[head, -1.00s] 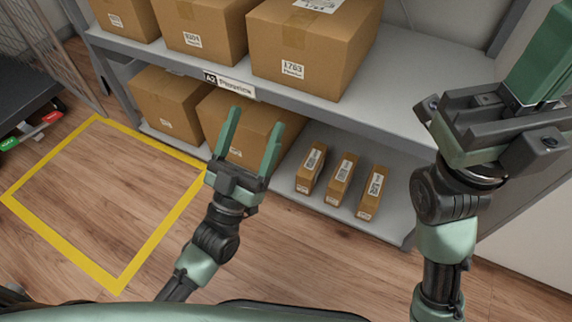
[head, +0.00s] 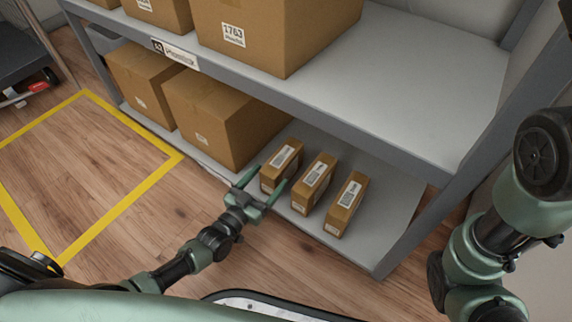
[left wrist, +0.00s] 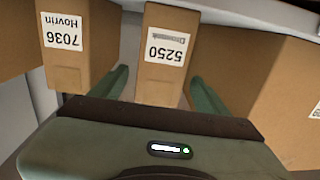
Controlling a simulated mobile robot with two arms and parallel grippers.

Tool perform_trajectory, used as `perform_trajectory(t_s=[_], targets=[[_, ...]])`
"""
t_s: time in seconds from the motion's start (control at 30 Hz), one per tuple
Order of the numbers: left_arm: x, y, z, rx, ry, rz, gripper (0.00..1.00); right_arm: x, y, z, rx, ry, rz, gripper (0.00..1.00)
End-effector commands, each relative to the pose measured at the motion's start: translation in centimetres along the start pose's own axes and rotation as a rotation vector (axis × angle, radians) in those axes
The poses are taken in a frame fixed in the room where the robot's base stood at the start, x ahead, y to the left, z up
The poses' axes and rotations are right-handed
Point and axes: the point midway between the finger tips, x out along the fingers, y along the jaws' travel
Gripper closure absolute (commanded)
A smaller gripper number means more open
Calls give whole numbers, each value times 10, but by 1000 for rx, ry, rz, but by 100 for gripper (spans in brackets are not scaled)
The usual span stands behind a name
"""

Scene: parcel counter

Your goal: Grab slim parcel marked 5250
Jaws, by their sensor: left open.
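The slim parcel marked 5250 (left wrist: 164,75) is a narrow brown carton with a white label, upside down in the left wrist view. In the head view it is the leftmost slim parcel (head: 281,165) on the lower shelf. My left gripper (head: 262,181) is open at its near end. In the left wrist view the fingers (left wrist: 160,88) are on either side of the parcel, with gaps showing. Only my right arm shows at the right edge of the head view; its gripper is out of view.
A slim parcel marked 7036 (left wrist: 65,45) stands beside it, and another slim parcel (head: 346,204) is further right. A large carton (head: 225,120) stands close on the left. The upper shelf (head: 400,85) overhangs. A yellow floor outline (head: 120,210) lies left.

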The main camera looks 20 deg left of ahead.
Motion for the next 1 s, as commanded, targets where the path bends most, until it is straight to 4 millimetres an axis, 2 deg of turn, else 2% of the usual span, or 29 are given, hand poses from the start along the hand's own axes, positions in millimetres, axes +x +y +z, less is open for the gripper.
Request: perform_trajectory(t_s=[0.5,0.63,0.83,0.87,1.0], targets=[[64,0,0,-3,5,-1,25,-51,-10,-18,0,0,0,100],[72,0,-2,-1,3,-1,25,-54,-11,-19,0,0,0,100],[73,0,-4,-1,1,-1,25,-52,-11,-18,0,1,0,100],[73,0,-4,-1,1,-1,27,-52,-11,-18,0,1,0,100],[73,0,-4,-1,1,-1,66,-52,-11,-19,0,1,-1,100]])
